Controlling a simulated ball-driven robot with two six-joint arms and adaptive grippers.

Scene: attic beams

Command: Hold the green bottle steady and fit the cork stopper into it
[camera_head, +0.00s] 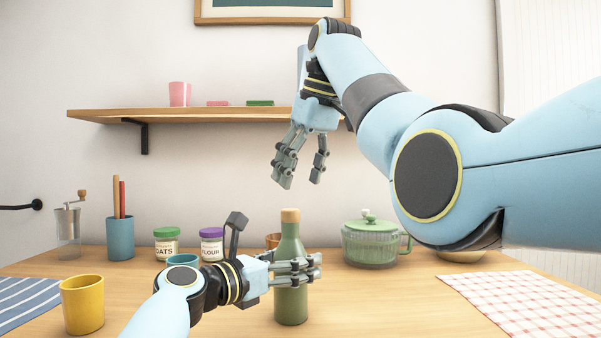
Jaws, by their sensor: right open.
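The green bottle (291,306) stands upright on the table near the middle. The tan cork stopper (290,215) sits at the top of its neck, in line with it; how deep it sits I cannot tell. My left gripper (312,268) reaches in from the left and is shut on the bottle's body, its fingers crossing the front and hiding part of it. The far side of this grip is hidden. My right gripper (301,170) is open and empty, pointing down in the air above the cork and apart from it.
A yellow cup (82,304), oats jar (166,244), flour jar (212,244) and teal pencil cup (120,238) stand on the left. A checked cloth (530,304) lies at right. The wall shelf (200,115) is behind my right gripper.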

